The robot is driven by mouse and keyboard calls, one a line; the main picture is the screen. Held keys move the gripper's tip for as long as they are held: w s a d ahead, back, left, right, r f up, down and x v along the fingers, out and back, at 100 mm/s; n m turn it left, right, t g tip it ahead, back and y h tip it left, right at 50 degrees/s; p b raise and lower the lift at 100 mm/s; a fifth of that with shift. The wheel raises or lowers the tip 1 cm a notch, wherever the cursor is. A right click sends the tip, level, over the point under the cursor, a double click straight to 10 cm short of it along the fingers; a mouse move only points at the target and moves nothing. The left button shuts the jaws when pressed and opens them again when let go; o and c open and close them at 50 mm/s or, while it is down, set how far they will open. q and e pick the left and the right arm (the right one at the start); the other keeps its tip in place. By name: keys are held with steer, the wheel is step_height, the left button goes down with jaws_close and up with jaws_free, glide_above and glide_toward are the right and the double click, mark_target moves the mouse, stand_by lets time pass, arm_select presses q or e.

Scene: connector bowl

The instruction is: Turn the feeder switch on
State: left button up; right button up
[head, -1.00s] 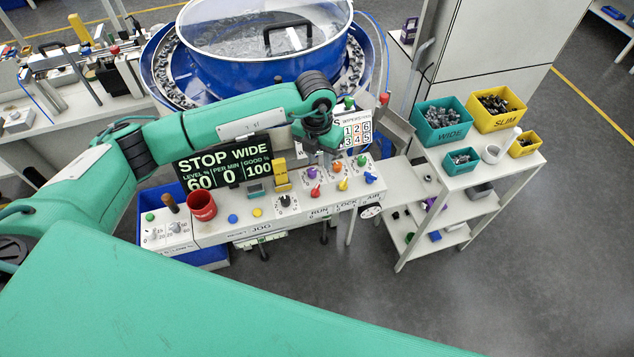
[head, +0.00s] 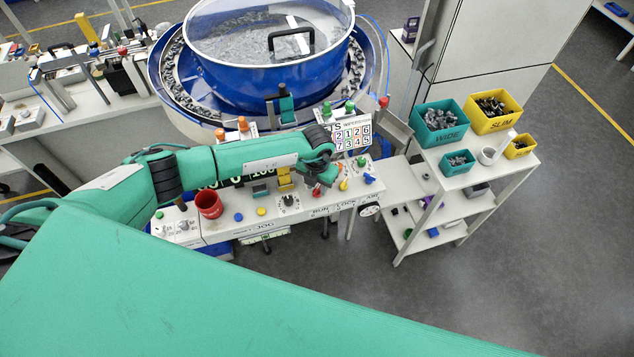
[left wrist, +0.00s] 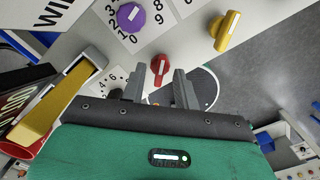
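The white control panel (head: 225,232) carries several knobs. A red knob (left wrist: 160,68) with a white mark lies just ahead of my left gripper's fingertips, roughly between them in the left wrist view. My left gripper (left wrist: 160,88) is open and empty, pointed at the panel; I cannot tell whether a finger touches the red knob. In the head view my left gripper (head: 321,180) is over the knob area, and its fingers are hard to make out. A purple knob (left wrist: 130,17) and a yellow knob (left wrist: 224,30) are nearby. I cannot read which knob is labelled feeder. My right gripper is not in view.
The blue feeder bowl (head: 230,85) with a clear lid stands behind the panel. A yellow upright piece (left wrist: 50,105) is close left of the gripper. A red cup (head: 209,205) and a blue knob (head: 369,179) are on the panel. A shelf cart (head: 480,195) with bins stands right.

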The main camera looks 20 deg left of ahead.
arm_select(q)
steer(key=shift+f, duration=0.2)
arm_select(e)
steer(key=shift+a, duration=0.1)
arm_select(q)
jaws_close()
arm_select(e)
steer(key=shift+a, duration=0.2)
